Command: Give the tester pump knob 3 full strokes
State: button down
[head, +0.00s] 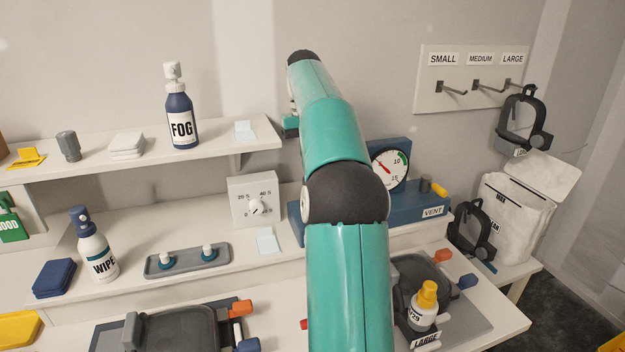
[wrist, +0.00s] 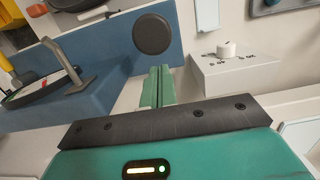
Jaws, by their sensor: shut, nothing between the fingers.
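The blue tester (head: 410,205) stands on the bench behind my arm, with a round gauge (head: 389,168) and a VENT label. In the wrist view the tester's blue top (wrist: 110,50) carries a dark round knob (wrist: 153,34), which looks like the pump knob; my arm hides it in the head view. My gripper (wrist: 159,72) is shut and empty, its green fingers together. Its tips show just below the knob in the wrist view; I cannot tell how far above it they are.
A white dial box (head: 254,200) stands left of the tester; it also shows in the wrist view (wrist: 235,70). A grey tray (head: 188,260), a WIPE bottle (head: 97,250) and a mask with a yellow-capped bottle (head: 424,305) are on the bench. A shelf (head: 220,147) holds a FOG bottle.

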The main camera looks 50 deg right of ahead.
jog(key=shift+w+d+r, duration=0.1)
jog(key=shift+r, duration=1.5)
jog(key=r, duration=0.1)
jog(key=s+a+r, duration=0.1)
jog(key=s+r, duration=0.1)
jog(key=shift+s+a+r, duration=0.15)
jog(key=shift+s+a, duration=0.1)
jog(key=shift+s, duration=0.1)
jog(key=shift+s+a+f, duration=0.1)
jog(key=shift+s+f, duration=0.05)
jog(key=shift+f, duration=1.6)
jog(key=shift+s+a+f, duration=0.1)
jog(key=shift+s+f, duration=0.05)
jog(key=shift+f, duration=1.55)
